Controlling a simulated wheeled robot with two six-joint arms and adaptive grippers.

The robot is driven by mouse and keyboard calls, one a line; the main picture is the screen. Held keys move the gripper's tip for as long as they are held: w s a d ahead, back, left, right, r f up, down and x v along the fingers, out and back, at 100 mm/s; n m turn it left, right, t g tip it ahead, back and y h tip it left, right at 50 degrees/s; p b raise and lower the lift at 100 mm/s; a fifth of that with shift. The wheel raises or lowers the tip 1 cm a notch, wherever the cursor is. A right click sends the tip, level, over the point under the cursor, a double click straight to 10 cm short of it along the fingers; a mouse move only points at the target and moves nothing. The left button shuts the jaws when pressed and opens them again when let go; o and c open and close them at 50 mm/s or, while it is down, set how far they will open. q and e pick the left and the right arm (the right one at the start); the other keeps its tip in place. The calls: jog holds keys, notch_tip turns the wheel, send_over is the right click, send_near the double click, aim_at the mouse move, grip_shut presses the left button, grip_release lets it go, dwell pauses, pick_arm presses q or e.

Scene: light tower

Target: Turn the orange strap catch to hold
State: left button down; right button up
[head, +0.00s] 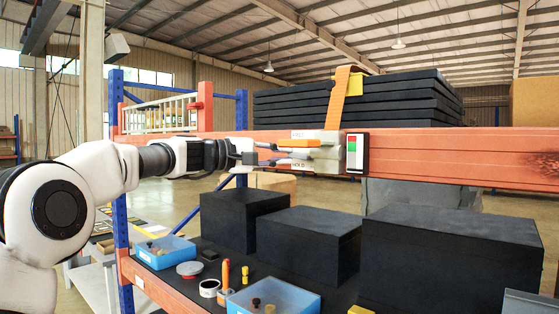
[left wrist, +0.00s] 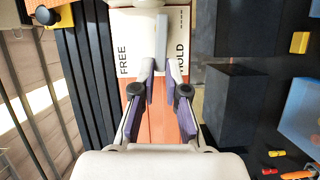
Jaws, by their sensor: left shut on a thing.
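The orange strap (head: 340,97) runs down from a dark stack to the strap catch (head: 322,152) on the orange beam. The catch is a pale body marked FREE above and HOLD below. In the left wrist view the catch plate (left wrist: 143,30) shows FREE at left and HOLD at right. Its grey lever (left wrist: 162,45) stands between the words, somewhat nearer HOLD. My left gripper (head: 283,150) reaches in from the left. In the left wrist view its purple-padded fingers (left wrist: 164,85) are shut on the lever, partly hiding its near end. My right gripper is out of view.
A red and green indicator (head: 352,153) sits right of the catch on the beam (head: 450,155). The dark stack (head: 390,100) lies above and behind it. Black boxes (head: 310,240) and blue bins (head: 165,252) fill the shelf below.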

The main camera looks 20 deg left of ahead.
pick_arm(q)
jog(key=shift+f+n, duration=0.15)
jog(key=shift+n, duration=0.25)
jog(key=shift+b, duration=0.3)
jog(key=c, duration=1.5)
grip_release()
jog(key=v, duration=1.1)
jog(key=shift+a+f, duration=0.1)
jog(key=shift+f, duration=0.15)
jog(key=shift+s, duration=0.1)
